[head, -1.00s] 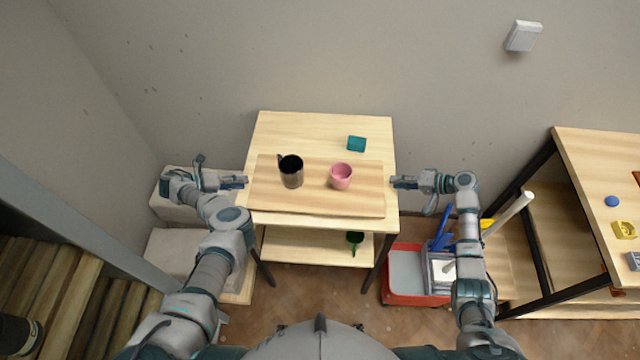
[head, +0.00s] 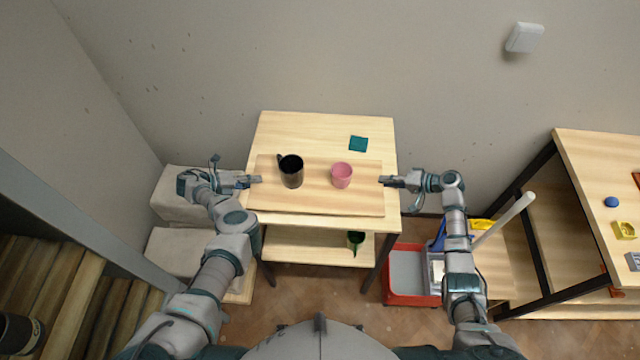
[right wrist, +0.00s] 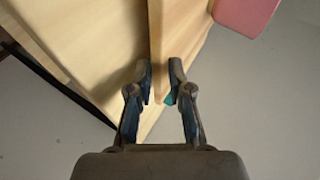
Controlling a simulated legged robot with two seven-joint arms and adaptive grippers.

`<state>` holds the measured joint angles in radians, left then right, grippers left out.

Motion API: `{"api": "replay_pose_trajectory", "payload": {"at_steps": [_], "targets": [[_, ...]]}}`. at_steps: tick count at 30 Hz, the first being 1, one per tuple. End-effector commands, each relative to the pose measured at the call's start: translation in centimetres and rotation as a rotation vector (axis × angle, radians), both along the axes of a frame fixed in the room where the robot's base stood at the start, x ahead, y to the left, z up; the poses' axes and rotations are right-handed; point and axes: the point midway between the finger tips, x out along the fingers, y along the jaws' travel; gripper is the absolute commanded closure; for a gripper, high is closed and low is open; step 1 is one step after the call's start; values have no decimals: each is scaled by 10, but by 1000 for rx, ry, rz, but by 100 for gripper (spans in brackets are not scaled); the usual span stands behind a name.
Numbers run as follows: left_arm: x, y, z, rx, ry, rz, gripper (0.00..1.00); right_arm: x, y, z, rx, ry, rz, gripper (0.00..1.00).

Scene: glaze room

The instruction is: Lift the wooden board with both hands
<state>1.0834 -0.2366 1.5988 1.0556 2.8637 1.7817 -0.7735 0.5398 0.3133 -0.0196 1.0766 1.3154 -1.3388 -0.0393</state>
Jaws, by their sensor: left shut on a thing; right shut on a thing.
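The wooden board (head: 315,202) lies across the light wooden table, and I cannot tell any gap under it. A black mug (head: 291,172) and a pink cup (head: 342,176) stand upright on it. My left gripper (head: 256,180) is shut on the board's left end. My right gripper (head: 384,180) is shut on its right end. In the right wrist view, the fingers of my right gripper (right wrist: 160,80) sit on either side of the board's edge (right wrist: 156,40), and the pink cup (right wrist: 245,12) shows at the top right.
A teal piece (head: 358,144) lies on the table (head: 300,127) behind the board. A dark green item (head: 355,240) is on the lower shelf. A red bin (head: 410,299) stands on the floor at right, near another table (head: 590,165). Pale blocks (head: 180,250) stand at left.

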Motion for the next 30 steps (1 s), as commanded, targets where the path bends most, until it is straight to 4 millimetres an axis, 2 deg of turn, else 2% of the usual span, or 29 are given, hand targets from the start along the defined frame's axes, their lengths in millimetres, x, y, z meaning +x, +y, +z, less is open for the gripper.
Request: {"api": "replay_pose_trajectory", "payload": {"at_steps": [5, 11, 17, 24, 30], "targets": [[1, -1, 0, 8, 1, 3, 100, -2, -1, -4, 0, 6, 6, 100], [1, -1, 4, 8, -2, 4, 100, -2, -2, 0, 0, 4, 6, 100], [1, 0, 18, 9, -4, 5, 100, -2, -2, 15, 1, 0, 6, 100], [1, 0, 43, 9, -7, 6, 100, -2, -2, 42, 1, -6, 6, 100], [1, 1, 54, 9, -6, 6, 100, -1, -1, 53, 1, -6, 5, 100]]}}
